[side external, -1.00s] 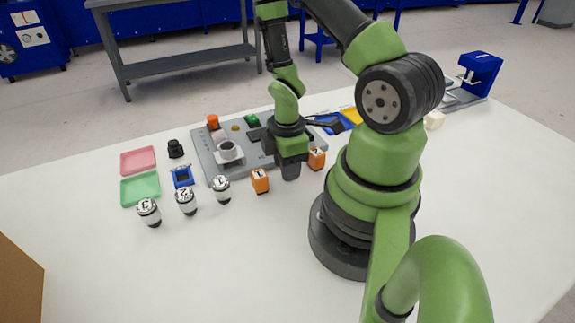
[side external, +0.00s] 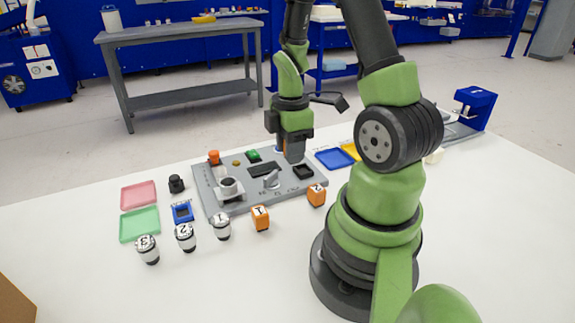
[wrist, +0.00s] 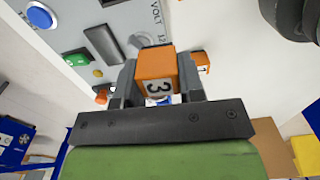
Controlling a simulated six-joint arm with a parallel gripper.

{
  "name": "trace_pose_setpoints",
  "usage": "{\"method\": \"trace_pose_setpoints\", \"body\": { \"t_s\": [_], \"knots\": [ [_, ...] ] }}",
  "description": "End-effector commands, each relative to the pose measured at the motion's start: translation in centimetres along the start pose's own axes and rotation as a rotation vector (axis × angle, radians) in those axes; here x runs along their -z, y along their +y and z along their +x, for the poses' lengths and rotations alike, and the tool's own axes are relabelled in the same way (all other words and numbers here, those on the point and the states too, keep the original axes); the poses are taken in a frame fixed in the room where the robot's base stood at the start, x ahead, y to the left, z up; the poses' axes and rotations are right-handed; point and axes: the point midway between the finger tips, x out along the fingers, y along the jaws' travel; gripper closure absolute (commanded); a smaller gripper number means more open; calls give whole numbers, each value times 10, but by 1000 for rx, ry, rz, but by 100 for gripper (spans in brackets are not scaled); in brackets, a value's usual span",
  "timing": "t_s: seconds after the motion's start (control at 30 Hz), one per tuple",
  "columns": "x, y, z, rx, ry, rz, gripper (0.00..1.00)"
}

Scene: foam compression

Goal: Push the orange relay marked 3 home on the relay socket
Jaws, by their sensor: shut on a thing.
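The orange relay marked 3 (wrist: 156,70) is held between the two fingers of my gripper (wrist: 153,84), its number facing the wrist camera. In the side view my gripper (side external: 294,156) is over the right part of the grey panel (side external: 236,206), fingers pointing down. The relay is mostly hidden by the fingers there. A dark square recess (side external: 303,171), which looks like the relay socket, lies on the panel just beside and below the fingertips. I cannot tell whether the relay touches it.
Two other orange relays, marked 1 (side external: 260,217) and 2 (side external: 316,195), stand on the white table in front of the panel. Several black-and-white cylinders (side external: 185,237) stand to the left. A blue tray (side external: 335,159) lies right of the panel.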

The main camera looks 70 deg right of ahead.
Motion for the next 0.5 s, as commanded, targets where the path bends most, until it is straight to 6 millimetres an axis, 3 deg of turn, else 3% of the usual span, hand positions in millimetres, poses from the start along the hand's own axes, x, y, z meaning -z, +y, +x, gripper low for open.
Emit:
{"method": "trace_pose_setpoints", "body": {
  "t_s": [0.1, 0.2, 0.5],
  "knots": [
    [-25, 27, -1, -3, 0, -11, 88],
    [-42, 40, -3, -2, 0, -28, 88],
    [-52, 47, 9, 4, 1, -46, 88]
  ]
}}
